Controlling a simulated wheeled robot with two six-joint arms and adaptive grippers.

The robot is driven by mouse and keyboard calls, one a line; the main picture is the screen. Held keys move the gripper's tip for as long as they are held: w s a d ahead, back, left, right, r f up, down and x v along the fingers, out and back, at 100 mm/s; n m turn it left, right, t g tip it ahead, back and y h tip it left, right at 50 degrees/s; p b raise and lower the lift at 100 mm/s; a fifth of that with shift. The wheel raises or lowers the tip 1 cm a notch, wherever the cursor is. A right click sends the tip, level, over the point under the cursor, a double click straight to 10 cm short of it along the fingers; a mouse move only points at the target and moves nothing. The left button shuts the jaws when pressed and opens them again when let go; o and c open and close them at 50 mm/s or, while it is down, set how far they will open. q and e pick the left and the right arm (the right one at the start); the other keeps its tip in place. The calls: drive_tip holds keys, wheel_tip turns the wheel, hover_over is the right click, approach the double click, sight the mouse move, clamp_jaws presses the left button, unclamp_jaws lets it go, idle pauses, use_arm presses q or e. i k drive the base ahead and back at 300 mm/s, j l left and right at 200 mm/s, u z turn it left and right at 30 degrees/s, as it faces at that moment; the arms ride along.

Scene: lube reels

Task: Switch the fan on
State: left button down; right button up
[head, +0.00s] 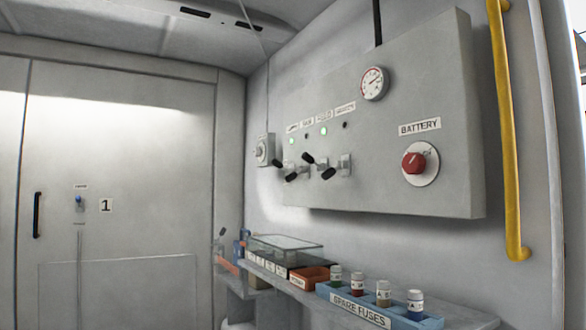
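A grey control panel (450,100) is on the right wall. On it is a row of several lever switches with black handles. The first lever (277,164) and third lever (308,158) point up-left. The second lever (291,177) and fourth lever (328,173) point down-left. Small labels (324,117) sit above the row, too small to read surely, so I cannot tell which lever is the fan's. Green lamps glow above the first (291,141) and third (323,131) levers; the other two lamps look dark. Neither of my grippers is in view.
A red BATTERY knob (414,163) and a gauge (373,83) are on the panel. A shelf below holds a blue SPARE FUSES tray (335,302), an orange bin (309,278) and a glass-topped box (284,249). A yellow rail (507,130) stands at right.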

sight(291, 177)
drive_tip(key=z, duration=1.1)
drive_tip(key=i+j+z, duration=0.1)
drive_tip(key=j, duration=0.35)
drive_tip(key=i+j, duration=0.15)
drive_tip(key=j, duration=0.35)
drive_tip(key=z, duration=0.05)
